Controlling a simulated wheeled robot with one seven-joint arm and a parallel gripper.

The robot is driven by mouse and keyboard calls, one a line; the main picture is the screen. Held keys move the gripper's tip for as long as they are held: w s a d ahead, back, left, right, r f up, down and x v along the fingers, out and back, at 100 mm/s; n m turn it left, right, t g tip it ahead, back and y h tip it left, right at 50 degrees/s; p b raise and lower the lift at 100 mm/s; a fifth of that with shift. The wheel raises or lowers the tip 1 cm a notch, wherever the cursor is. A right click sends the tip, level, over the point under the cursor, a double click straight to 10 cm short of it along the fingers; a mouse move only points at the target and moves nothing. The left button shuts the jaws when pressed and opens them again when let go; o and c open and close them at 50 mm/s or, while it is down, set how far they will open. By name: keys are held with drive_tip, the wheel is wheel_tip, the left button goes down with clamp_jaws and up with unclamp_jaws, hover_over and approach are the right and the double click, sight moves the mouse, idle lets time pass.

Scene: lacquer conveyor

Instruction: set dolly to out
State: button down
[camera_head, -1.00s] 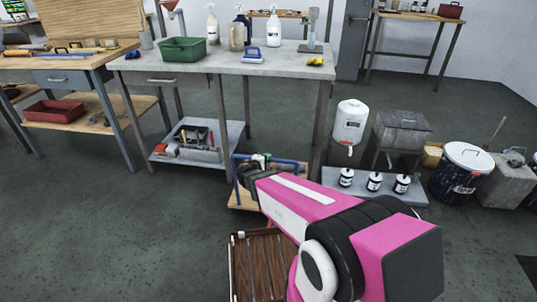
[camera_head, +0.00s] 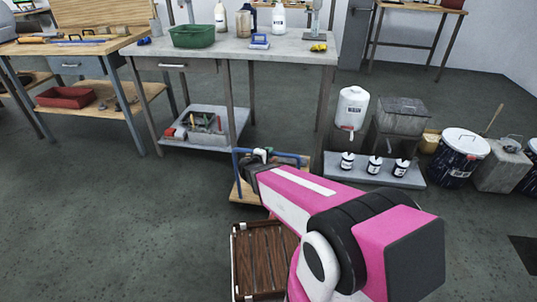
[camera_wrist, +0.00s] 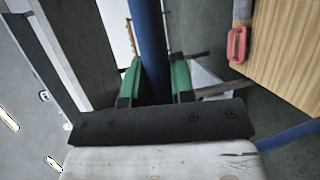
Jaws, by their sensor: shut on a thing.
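The dolly is a low wooden platform (camera_head: 245,191) with a blue tube handle (camera_head: 236,172), in the middle of the head view, by the right end of the grey workbench. My gripper (camera_head: 259,158) is at the top of this handle, and my pink arm hides part of the platform. In the wrist view the green fingers of my gripper (camera_wrist: 158,75) are shut on the blue handle tube (camera_wrist: 147,25), which runs between them.
The grey workbench (camera_head: 285,62) and its lower shelf (camera_head: 238,118) stand behind the dolly. Jars on a low grey stand (camera_head: 390,180) and a bin (camera_head: 459,160) are at right. A brown slatted thing (camera_head: 262,268) is close below. Floor at left is clear.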

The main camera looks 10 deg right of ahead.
drive_tip(key=c, duration=1)
unclamp_jaws()
drive_tip(key=shift+o, duration=0.2)
drive_tip(key=v, duration=1)
drive_tip(key=shift+s+a, duration=0.3)
drive_tip(key=s+d+r+m+g+y, duration=0.3)
drive_tip(key=s+d+m+g+y, duration=0.6)
drive_tip(key=d+g, duration=0.3)
drive_tip(key=shift+d+r+m+y, duration=0.3)
drive_tip(key=shift+m+y, duration=0.4)
drive_tip(key=shift+m, duration=0.2)
